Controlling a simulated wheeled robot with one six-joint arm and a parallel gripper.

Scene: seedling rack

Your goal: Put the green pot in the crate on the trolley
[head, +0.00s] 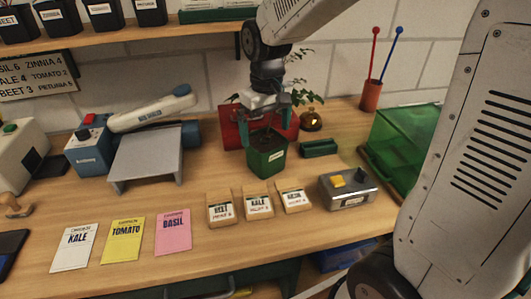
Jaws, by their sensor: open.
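The green pot (267,162) stands upright on the wooden bench in the middle of the head view. It has a white label on its front, and dark soil shows at its top. My gripper (267,118) is open, pointing down over the pot, with its teal fingers spread to either side above the rim. I cannot tell whether the fingers touch the pot. Leafy stems show behind and beside the gripper, and I cannot tell which pot they grow from. I cannot make out the crate on the trolley for certain.
A red object (234,130) stands right behind the pot. A red holder (371,97) with two tall sticks stands at back. A shelf (150,38) overhangs the upper left.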

